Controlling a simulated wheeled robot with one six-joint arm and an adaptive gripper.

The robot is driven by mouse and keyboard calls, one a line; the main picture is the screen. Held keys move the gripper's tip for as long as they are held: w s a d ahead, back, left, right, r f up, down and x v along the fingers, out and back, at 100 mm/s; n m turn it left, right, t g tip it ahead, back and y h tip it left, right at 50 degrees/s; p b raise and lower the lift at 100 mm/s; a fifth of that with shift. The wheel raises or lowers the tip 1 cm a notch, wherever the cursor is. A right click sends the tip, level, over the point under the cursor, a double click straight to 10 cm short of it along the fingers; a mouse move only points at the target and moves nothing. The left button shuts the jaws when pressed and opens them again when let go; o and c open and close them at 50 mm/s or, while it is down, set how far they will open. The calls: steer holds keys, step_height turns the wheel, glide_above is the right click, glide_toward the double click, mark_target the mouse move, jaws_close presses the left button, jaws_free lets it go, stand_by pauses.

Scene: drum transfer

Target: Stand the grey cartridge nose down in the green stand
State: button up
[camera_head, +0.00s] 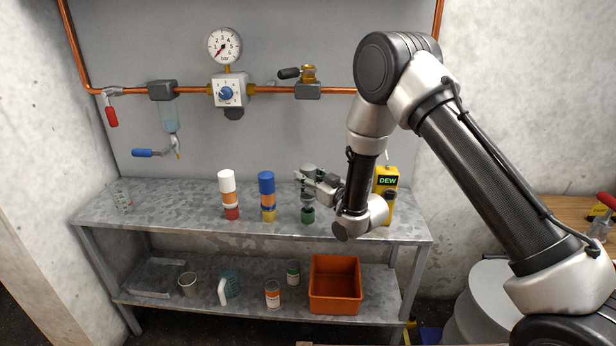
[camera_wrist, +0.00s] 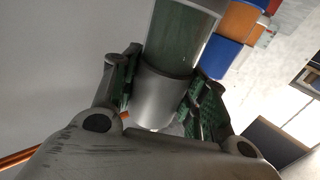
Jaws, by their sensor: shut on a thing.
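The grey cartridge (camera_wrist: 168,92), with a dark green middle, is between my gripper's fingers in the wrist view. My gripper (camera_head: 308,174) is shut on its grey end, above the green stand (camera_head: 307,216) on the upper shelf in the head view. The cartridge's dark middle (camera_head: 307,195) shows upright below the fingers, in line with the stand. Its lower end is at the stand's top. I cannot tell whether it is fully seated. The fingers hide its upper end in the head view.
A blue-capped cartridge (camera_head: 267,183) in a yellow stand is close on the left. A white-capped one (camera_head: 227,182) in a red stand is farther left. A yellow DEW device (camera_head: 388,182) is right, behind my wrist. An orange bin (camera_head: 335,302) is on the lower shelf.

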steer(key=shift+f, duration=1.75)
steer(key=shift+s, duration=0.1)
steer(key=o, duration=1.3)
steer(key=shift+f, duration=0.1)
steer(key=v, duration=1.2)
steer(key=shift+d, duration=0.15)
